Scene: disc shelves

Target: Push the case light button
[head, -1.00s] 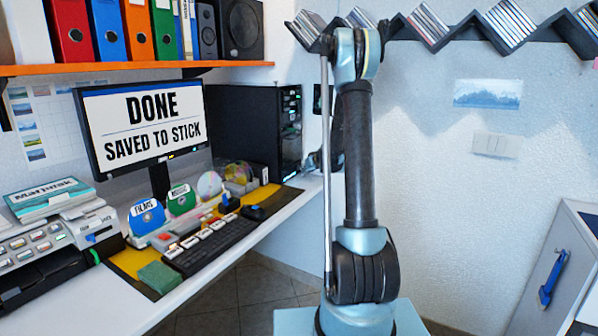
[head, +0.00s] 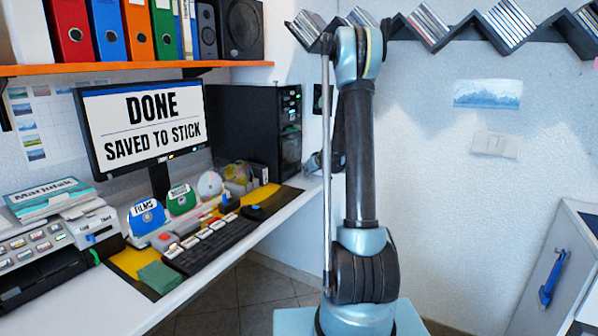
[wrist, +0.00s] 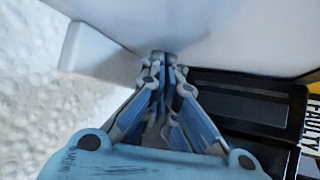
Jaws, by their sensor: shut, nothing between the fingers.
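The black computer case (head: 240,115) stands on the desk beside the monitor. Its narrow front (head: 290,135) carries small coloured lights and controls; I cannot tell which one is the case light button. My gripper (head: 312,164) shows just left of my arm's upright link, close to the case's lower front, partly hidden by the link. In the wrist view, my gripper (wrist: 163,60) has its fingertips together and empty, pointing at a pale surface (wrist: 220,30). I cannot tell whether they touch it.
A white desk (head: 220,265) holds a keyboard (head: 210,243), disc holders and a monitor (head: 145,125). An orange shelf (head: 140,68) hangs above. The wrist view shows black slots (wrist: 240,105) and a partly cut-off "FAULTY" label (wrist: 309,115) at right.

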